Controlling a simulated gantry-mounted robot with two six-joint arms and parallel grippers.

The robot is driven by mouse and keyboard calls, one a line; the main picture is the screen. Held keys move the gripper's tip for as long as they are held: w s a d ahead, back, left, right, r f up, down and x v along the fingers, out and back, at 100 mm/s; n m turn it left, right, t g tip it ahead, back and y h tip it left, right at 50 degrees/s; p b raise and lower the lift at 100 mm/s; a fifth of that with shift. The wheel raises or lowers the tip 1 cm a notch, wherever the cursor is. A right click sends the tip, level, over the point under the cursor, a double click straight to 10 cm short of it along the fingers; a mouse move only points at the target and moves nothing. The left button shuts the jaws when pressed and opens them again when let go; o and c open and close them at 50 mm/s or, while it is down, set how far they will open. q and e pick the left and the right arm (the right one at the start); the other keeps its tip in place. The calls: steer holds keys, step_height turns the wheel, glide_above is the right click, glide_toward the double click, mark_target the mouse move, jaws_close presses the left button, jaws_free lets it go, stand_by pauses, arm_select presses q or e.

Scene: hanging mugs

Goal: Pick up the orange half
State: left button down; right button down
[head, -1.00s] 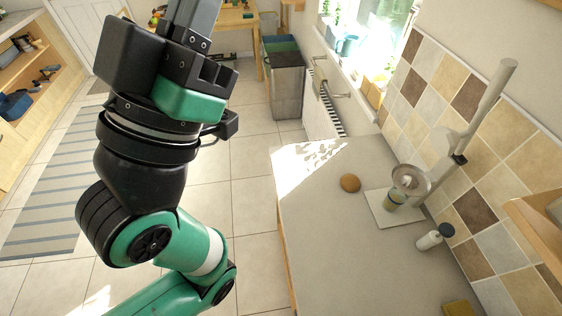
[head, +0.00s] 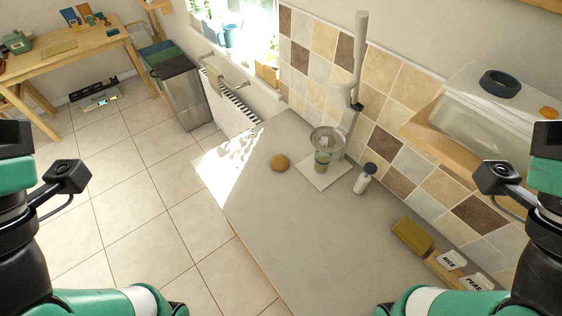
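A small round orange-brown thing (head: 281,163) lies on the grey counter (head: 290,235). It may be the orange half, but its cut face does not show. A second small orange thing (head: 549,112) lies at the far right, on the shelf-top container, and I cannot tell which of the two is the orange half. My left arm stands at the left edge and my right arm at the right edge. The fingers of both grippers are outside the picture, and both arms are well apart from the counter objects.
A citrus press (head: 326,140) on a white board stands behind the round thing, with a white bottle (head: 364,178) beside it. A yellow sponge-like block (head: 412,236) and a wooden holder with RICE and PEAS cards (head: 455,265) are at right. The counter's middle is clear.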

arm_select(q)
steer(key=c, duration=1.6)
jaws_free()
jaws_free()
